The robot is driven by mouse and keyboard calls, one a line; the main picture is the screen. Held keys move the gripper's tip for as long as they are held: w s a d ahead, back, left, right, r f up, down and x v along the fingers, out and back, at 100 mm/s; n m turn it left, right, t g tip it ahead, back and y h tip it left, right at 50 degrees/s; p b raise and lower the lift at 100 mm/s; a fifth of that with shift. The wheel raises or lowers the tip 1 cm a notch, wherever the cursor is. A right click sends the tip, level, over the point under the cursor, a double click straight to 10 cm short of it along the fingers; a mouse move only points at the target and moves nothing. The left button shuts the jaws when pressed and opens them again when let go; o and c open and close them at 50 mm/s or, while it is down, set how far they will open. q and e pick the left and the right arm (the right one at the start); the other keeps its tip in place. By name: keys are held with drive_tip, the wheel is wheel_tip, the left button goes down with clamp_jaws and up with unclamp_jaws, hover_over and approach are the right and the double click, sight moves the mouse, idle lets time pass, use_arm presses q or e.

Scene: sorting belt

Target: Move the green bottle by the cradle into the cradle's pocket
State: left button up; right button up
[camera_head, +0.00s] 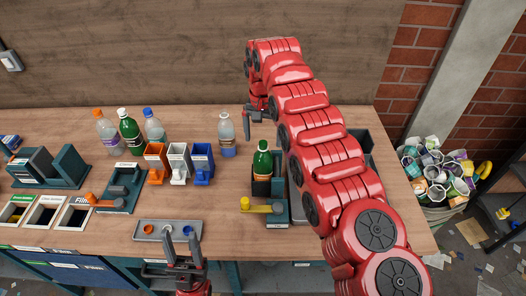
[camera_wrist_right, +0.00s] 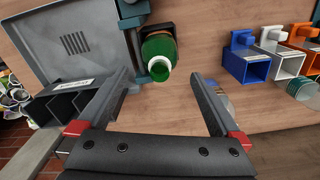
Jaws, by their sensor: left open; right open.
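My right gripper (camera_head: 257,112) is open and empty, behind the bottle. My left gripper (camera_head: 181,240) is open and empty at the front edge.
A clear bottle (camera_head: 227,137) stands left of the cradle. Orange, white and blue holders (camera_head: 179,163) stand further left, with several bottles behind them. A grey tray (camera_head: 152,231) lies in front. My right arm covers part of a grey bin (camera_head: 361,138).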

wheel_tip(320, 180, up, 9)
drive_tip(key=p, duration=0.8)
drive_tip(key=shift+r+p, duration=0.2)
drive_tip(key=shift+p, duration=0.15)
